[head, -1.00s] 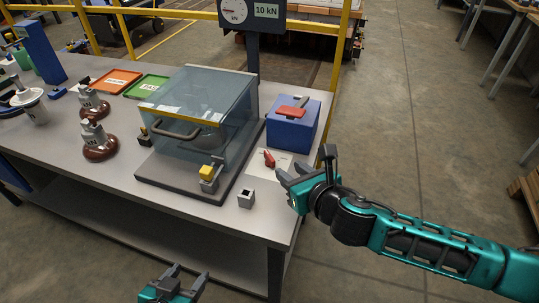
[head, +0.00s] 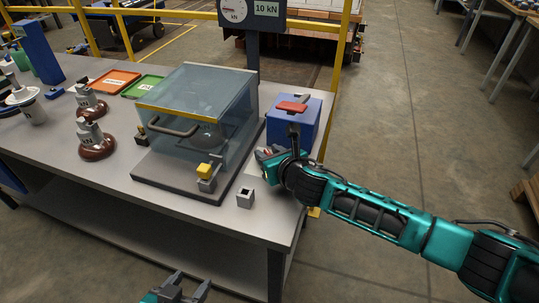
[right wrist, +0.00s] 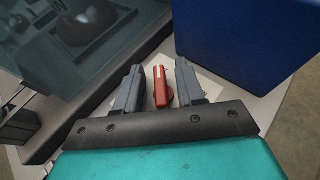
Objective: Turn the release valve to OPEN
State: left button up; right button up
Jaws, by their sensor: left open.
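The release valve's small red handle (right wrist: 161,88) shows in the right wrist view, on a pale label plate beside the blue box. My right gripper (right wrist: 159,84) is open, with one grey finger on each side of the red handle and small gaps between. In the head view my right gripper (head: 265,153) is over the table's right part and mostly covers the valve. The lettering on the plate is not readable. My left gripper (head: 188,287) is open and empty at the bottom edge of the head view, low in front of the table.
A blue box (head: 290,128) with a red lever on top stands just behind my right gripper. A clear-lidded test chamber (head: 195,105) stands to the left. A small grey square socket (head: 245,197) sits near the front edge. Brown insulators (head: 95,147) stand further left.

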grip_shut()
dwell(0.3)
jog(key=shift+m+h+p, duration=0.3)
jog(key=shift+m+h, duration=0.1)
jog(key=shift+a+m+t+h+p, duration=0.1)
jog(key=shift+m+t+h+p, duration=0.45)
jog(key=shift+m+h, duration=0.5)
jog(key=shift+m+h+p, duration=0.3)
jog(key=shift+m+h, duration=0.55)
jog(key=shift+h, duration=0.2)
jog(key=m+h, duration=0.2)
jog(key=h, duration=0.1)
jog(key=shift+m, duration=0.3)
jog(key=shift+m+g+h+b, duration=0.45)
jog(key=shift+m+h, duration=1.05)
jog(key=shift+h, duration=0.2)
